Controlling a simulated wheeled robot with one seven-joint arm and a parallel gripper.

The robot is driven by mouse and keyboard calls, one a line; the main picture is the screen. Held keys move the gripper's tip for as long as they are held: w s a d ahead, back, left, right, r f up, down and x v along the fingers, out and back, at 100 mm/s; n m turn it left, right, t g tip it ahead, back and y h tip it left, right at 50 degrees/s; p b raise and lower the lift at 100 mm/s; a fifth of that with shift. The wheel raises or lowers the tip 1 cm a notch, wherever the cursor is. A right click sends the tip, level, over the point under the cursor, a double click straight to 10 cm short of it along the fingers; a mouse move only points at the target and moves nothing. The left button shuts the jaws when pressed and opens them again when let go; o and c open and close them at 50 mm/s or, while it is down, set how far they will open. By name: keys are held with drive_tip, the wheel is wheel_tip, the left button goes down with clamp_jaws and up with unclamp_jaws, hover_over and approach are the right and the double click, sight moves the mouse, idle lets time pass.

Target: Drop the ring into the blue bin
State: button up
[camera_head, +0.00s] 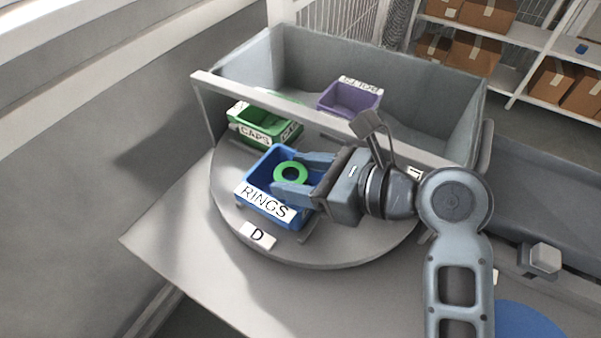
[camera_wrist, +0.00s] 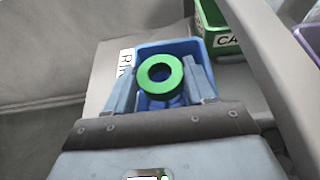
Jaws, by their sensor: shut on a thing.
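The green ring (camera_head: 290,174) is held between the two fingers of my gripper (camera_head: 289,178). In the head view the ring appears over the blue bin (camera_head: 247,206), which carries a RINGS label. In the wrist view the ring (camera_wrist: 160,74) sits between the fingertips (camera_wrist: 160,82), with the blue bin (camera_wrist: 178,47) behind it. My gripper is shut on the ring. The fingers and ring hide part of the bin's inside. The exact height of the ring above the bin is hard to tell.
The blue bin stands on a round grey turntable (camera_head: 345,255) beside a D label. A green CAPS bin (camera_head: 264,128) and a purple bin (camera_head: 350,99) stand behind it. A grey raised panel edge (camera_head: 300,112) crosses the turntable between the blue and purple bins. Shelves with boxes (camera_head: 470,60) are far off.

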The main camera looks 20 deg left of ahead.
drive_tip(key=o, duration=1.2)
drive_tip(key=shift+c, duration=0.2)
drive_tip(key=v, duration=0.7)
drive_tip(key=shift+d+r, duration=0.2)
drive_tip(key=shift+d, duration=0.15)
drive_tip(key=shift+s, duration=0.1)
